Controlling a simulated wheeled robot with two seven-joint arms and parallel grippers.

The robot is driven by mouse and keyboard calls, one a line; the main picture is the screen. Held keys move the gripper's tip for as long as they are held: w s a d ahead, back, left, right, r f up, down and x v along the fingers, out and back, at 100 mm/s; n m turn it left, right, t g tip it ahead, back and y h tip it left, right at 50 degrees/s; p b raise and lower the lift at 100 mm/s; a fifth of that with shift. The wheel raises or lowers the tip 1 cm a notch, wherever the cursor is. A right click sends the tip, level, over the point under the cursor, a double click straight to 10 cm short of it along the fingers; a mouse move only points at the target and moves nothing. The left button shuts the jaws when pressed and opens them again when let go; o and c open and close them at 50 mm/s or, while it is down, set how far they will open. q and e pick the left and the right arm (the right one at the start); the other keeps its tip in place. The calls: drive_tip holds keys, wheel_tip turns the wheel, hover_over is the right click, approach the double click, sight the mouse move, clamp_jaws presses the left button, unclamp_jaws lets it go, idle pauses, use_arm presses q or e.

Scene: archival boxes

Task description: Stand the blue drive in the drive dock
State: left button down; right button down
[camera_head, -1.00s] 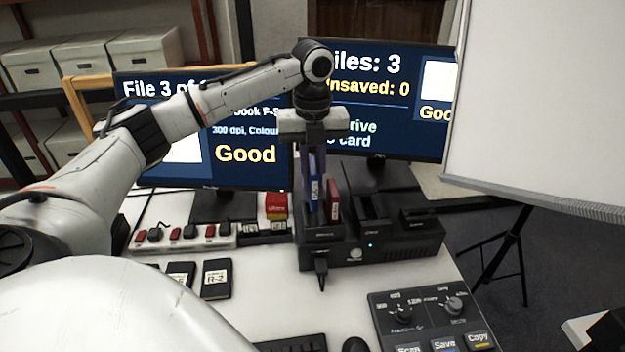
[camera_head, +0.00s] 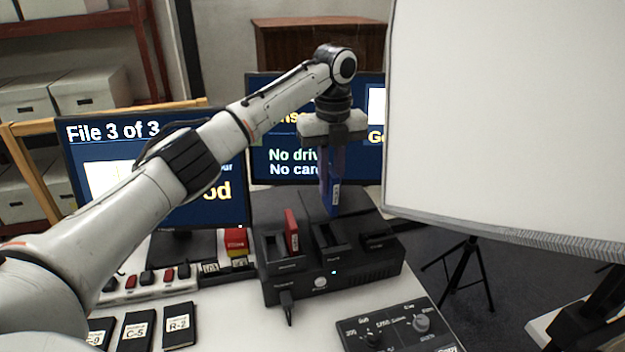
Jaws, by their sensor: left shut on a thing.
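The blue drive (camera_head: 334,196) hangs upright in my left gripper (camera_head: 331,172), whose fingers are shut on its upper part. Its lower end is over the drive dock or just behind it, near the middle slot; the exact depth cannot be told. The black drive dock (camera_head: 345,281) stands on the desk with a small lit light on its front. A red drive (camera_head: 292,231) stands in the dock's left slot, left of the blue drive. The middle slot (camera_head: 326,237) looks empty. My right gripper is not in view.
Two monitors (camera_head: 262,165) stand behind the dock; one reads "No card". A large white panel (camera_head: 500,110) rises at the right. A control panel (camera_head: 395,330) lies in front of the dock. Black labelled drives (camera_head: 180,325) and a switch strip (camera_head: 150,283) lie at the left.

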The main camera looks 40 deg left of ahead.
sight(330, 212)
use_arm(q)
drive_tip(key=shift+d+f, duration=0.1)
drive_tip(key=shift+f, duration=4.25)
drive_tip(key=shift+f, duration=1.05)
drive_tip(key=c, duration=1.6)
unclamp_jaws()
drive_tip(key=shift+c, duration=0.2)
wheel_tip(330, 212, up, 10)
drive_tip(key=shift+r+b, duration=0.2)
drive_tip(key=shift+b, duration=0.35)
